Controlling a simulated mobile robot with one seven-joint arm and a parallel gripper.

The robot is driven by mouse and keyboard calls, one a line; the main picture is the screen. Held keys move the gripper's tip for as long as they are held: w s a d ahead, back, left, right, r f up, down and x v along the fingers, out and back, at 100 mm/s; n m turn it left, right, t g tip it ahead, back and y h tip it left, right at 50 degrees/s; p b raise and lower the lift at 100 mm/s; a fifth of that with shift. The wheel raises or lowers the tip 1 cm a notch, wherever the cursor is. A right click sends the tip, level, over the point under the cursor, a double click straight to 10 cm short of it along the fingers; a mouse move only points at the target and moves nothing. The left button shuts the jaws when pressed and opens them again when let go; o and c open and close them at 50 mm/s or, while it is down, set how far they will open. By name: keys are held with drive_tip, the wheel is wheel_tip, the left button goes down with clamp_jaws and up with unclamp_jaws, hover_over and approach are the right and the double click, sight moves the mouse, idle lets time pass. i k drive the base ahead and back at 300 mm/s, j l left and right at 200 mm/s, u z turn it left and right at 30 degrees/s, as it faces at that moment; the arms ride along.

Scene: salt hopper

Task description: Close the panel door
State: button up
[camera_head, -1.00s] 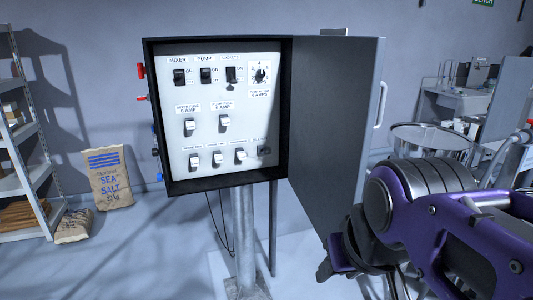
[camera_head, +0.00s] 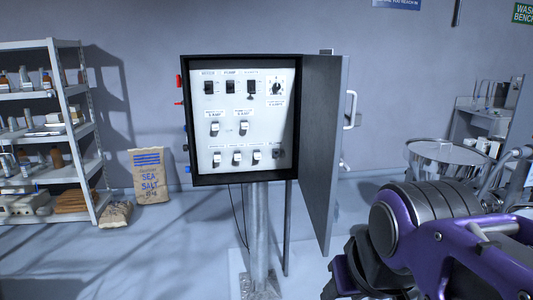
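The grey panel box (camera_head: 188,120) stands on a metal post, its front open and its switches showing. Its panel door (camera_head: 318,150) hangs open on the right side, swung outward toward me. I see its dark inner face at a steep angle. A light handle (camera_head: 350,110) sticks out on the door's outer side, to the right. My gripper (camera_head: 338,284) is at the lower right, below and a little right of the door's bottom edge, apart from the door in the picture. My purple arm hides much of it, so its opening does not show.
Shelving (camera_head: 75,130) with bottles and boxes stands at the left. A sea salt sack (camera_head: 151,176) leans on the wall, with another sack (camera_head: 115,214) on the floor. A round metal vessel (camera_head: 445,155) stands at the right. The floor before the box looks clear.

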sight(325, 75)
drive_tip(key=k+l+u, duration=0.15)
drive_tip(key=l, duration=0.2)
drive_tip(key=k+l+u, duration=0.15)
drive_tip(key=l+u, duration=0.1)
drive_tip(key=l, duration=0.25)
drive_tip(key=k+l, duration=0.15)
drive_tip(key=l, duration=0.15)
drive_tip(key=k+l+u, duration=0.15)
drive_tip(key=l, duration=0.6)
drive_tip(key=i+l+u, duration=0.1)
drive_tip(key=l, duration=0.4)
drive_tip(key=u, duration=1.15)
drive_tip(key=i, duration=2.05)
